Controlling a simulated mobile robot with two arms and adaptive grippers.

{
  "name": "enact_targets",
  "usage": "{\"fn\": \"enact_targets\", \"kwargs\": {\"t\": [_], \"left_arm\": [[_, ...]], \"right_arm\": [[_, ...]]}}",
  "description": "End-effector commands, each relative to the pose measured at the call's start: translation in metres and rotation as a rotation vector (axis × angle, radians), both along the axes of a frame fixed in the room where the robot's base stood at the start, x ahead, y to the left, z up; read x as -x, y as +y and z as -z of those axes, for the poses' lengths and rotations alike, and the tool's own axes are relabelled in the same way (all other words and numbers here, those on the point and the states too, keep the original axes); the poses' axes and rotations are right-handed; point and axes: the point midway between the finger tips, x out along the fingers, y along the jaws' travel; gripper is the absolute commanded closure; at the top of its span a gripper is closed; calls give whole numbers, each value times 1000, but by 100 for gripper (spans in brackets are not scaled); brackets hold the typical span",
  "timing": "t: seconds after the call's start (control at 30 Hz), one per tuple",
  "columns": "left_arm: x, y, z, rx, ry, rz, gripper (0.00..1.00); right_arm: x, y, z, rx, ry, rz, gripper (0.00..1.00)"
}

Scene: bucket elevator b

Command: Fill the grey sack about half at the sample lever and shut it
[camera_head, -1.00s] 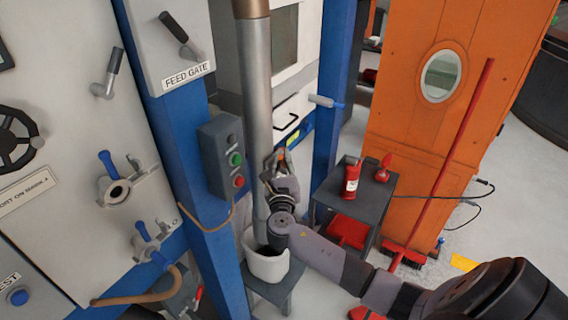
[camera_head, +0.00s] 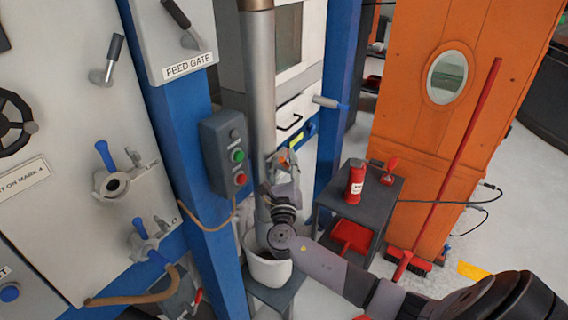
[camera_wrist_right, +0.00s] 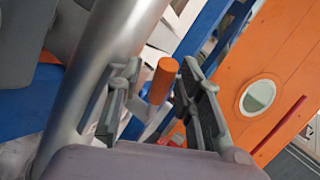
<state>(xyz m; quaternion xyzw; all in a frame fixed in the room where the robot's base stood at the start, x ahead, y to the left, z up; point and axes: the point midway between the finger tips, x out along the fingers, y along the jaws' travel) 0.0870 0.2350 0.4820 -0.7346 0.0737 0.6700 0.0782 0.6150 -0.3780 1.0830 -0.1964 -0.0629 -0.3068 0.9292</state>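The light grey sack (camera_head: 267,271) stands open-topped under the lower end of the metal pipe (camera_head: 259,100), on a small dark stand. Its inside is mostly hidden by my right arm, so I cannot tell its fill. My right gripper (camera_head: 285,162) is raised beside the pipe, above the sack. In the right wrist view its two fingers (camera_wrist_right: 158,100) are open, with an orange cylindrical handle (camera_wrist_right: 161,80) showing between them. I see gaps on both sides of the handle. It may be the sample lever; no label shows. My left gripper is not in view.
A grey button box (camera_head: 225,153) on a blue post is left of the pipe. A dark side table (camera_head: 378,205) with a red extinguisher (camera_head: 355,182) stands to the right. An orange door panel (camera_head: 425,140) and a red broom (camera_head: 455,170) are farther right.

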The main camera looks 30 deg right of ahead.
Motion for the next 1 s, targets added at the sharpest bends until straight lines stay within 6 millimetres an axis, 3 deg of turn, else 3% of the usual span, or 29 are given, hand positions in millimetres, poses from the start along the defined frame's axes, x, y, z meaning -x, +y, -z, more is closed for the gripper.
{"fn": "enact_targets", "kwargs": {"t": [0.37, 0.8, 1.0], "left_arm": [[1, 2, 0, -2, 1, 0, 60], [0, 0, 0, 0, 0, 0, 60], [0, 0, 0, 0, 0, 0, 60]], "right_arm": [[6, 4, 2, -1, 1, -1, 65], [75, 51, 23, -3, 2, -1, 65], [93, 63, 28, -1, 0, 1, 65]]}}
